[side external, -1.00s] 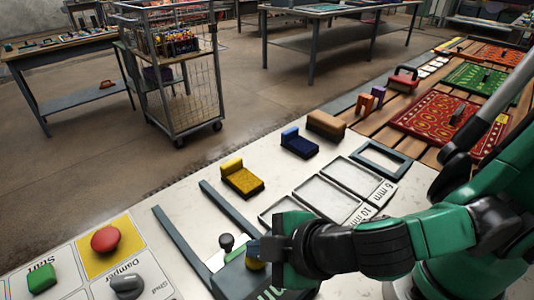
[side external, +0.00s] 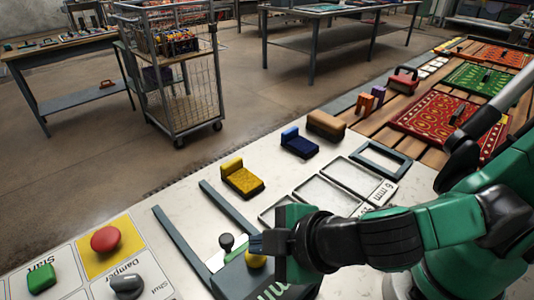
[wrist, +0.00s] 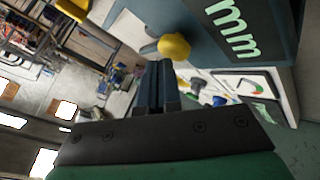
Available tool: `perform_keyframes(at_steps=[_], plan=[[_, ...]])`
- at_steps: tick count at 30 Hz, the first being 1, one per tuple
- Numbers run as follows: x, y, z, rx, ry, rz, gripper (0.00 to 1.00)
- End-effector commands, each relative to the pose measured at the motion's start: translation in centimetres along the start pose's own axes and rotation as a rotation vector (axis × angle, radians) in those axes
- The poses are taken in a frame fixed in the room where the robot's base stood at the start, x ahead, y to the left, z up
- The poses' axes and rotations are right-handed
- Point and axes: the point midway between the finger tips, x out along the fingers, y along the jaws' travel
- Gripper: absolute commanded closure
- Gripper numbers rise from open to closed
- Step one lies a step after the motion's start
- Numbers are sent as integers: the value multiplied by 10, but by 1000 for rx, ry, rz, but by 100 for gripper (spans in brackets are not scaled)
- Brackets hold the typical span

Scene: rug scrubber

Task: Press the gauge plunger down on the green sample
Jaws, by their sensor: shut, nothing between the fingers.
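The gauge is a dark blue-grey box (side external: 236,280) with green "mm" lettering, at the bottom of the side view. Its yellow round plunger knob (side external: 256,261) shows just below my fingertips. In the wrist view the yellow knob (wrist: 174,46) sits just beyond the fingertips, beside the gauge body (wrist: 205,15). My gripper (side external: 256,244) is shut and empty, pointing left, close to the knob; I cannot tell whether it touches. The shut fingers also show in the wrist view (wrist: 157,85).
A black-knobbed lever (side external: 227,242) stands just left of my fingertips. Yellow (side external: 242,178) and blue (side external: 299,142) blocks and empty trays (side external: 325,193) lie behind. A red button (side external: 106,239) and grey damper knob (side external: 127,286) are at left.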

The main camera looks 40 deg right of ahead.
Motion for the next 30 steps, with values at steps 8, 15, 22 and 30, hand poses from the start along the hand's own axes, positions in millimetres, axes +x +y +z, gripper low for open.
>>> perform_keyframes(at_steps=[8,15,22,30], plan=[[-6,4,-4,-2,4,1,100],[-6,4,-5,-3,5,1,100],[-19,13,-14,-3,6,2,100],[-37,26,-27,-3,6,2,100]])
